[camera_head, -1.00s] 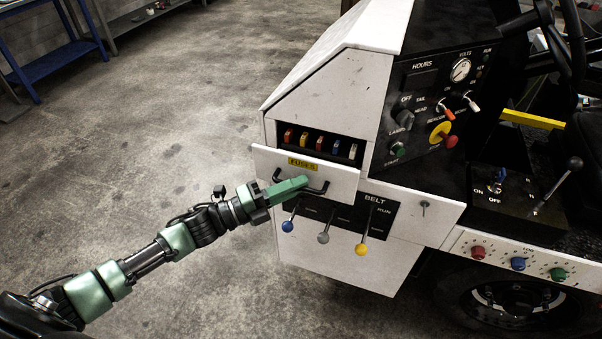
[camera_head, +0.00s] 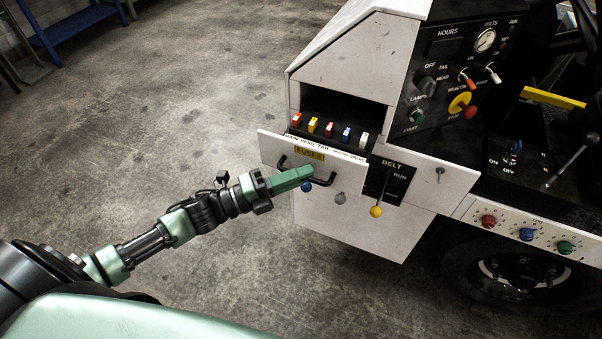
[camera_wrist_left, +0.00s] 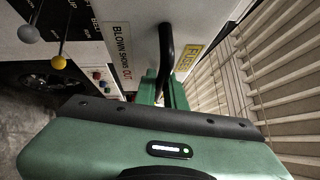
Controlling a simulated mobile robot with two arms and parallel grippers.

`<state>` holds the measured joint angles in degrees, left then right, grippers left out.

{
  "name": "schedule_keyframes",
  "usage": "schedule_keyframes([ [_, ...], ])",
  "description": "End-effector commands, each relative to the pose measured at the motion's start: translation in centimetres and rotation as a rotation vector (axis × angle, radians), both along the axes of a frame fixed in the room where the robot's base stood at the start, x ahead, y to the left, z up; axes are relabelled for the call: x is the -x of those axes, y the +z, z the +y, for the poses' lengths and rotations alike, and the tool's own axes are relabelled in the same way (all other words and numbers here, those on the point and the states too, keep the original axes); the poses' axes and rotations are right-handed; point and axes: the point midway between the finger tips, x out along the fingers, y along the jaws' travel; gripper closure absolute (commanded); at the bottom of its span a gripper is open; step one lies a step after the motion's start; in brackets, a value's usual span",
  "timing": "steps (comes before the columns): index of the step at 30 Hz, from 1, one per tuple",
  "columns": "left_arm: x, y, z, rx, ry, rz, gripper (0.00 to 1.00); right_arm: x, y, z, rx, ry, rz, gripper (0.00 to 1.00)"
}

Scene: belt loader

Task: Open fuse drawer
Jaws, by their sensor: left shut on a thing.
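The fuse drawer (camera_head: 345,173) is a white front with a yellow FUSES label, pulled out from the white cabinet. A row of coloured fuses (camera_head: 329,130) shows inside behind its front. My left gripper (camera_head: 307,174) is shut on the black drawer handle (camera_head: 330,181), near the middle of its bar. In the left wrist view the black handle (camera_wrist_left: 166,50) runs between the green fingers (camera_wrist_left: 160,88), beside the FUSES label (camera_wrist_left: 188,58). My right gripper is not in view.
Below the drawer are belt levers with blue (camera_head: 306,187), grey (camera_head: 340,198) and yellow (camera_head: 376,211) knobs, close under the drawer front. A black control panel (camera_head: 450,80) stands to the right.

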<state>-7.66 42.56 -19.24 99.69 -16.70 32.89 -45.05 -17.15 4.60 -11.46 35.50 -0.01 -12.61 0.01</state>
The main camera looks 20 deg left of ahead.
Motion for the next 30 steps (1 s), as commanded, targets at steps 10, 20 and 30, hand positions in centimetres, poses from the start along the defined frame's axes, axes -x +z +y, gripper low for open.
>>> schedule_keyframes([
  [10,0.0,0.0,0.0,-0.001,0.000,0.001,0.67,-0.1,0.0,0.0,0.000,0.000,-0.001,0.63],
  [20,1.7,-0.8,1.9,-0.003,0.002,0.005,0.67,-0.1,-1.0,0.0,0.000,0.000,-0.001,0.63],
  [30,4.9,-1.2,5.4,-0.001,0.001,0.003,0.67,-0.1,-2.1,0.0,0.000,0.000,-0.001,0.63],
])
